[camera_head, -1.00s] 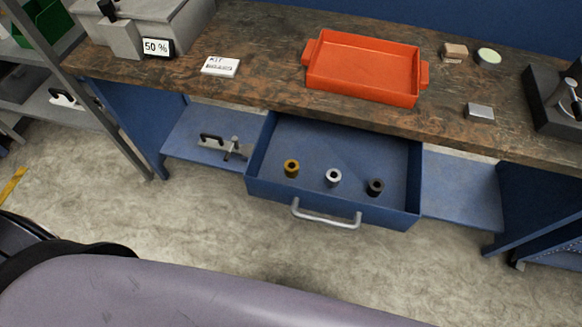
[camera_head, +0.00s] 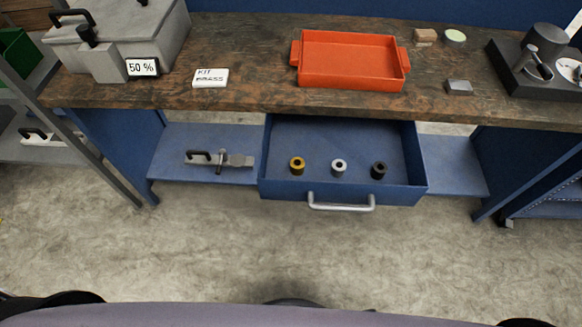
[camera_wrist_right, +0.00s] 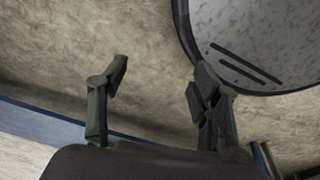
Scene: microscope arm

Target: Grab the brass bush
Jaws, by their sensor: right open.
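The brass bush (camera_head: 297,166) stands at the left inside the open blue drawer (camera_head: 342,191). A silver bush (camera_head: 339,168) stands in the middle and a dark bush (camera_head: 379,170) at the right of the same drawer. My right gripper (camera_wrist_right: 160,78) shows in the right wrist view with its two fingers spread apart and nothing between them. It hangs over bare floor, away from the drawer. My left gripper is in neither current view.
The drawer's handle (camera_head: 341,203) sticks out in front. Above is a wooden bench (camera_head: 250,60) with an orange tray (camera_head: 350,85), a card (camera_head: 210,78) and a grey box (camera_head: 160,30). A clamp tool (camera_head: 220,160) lies on the shelf left of the drawer. The floor in front is clear.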

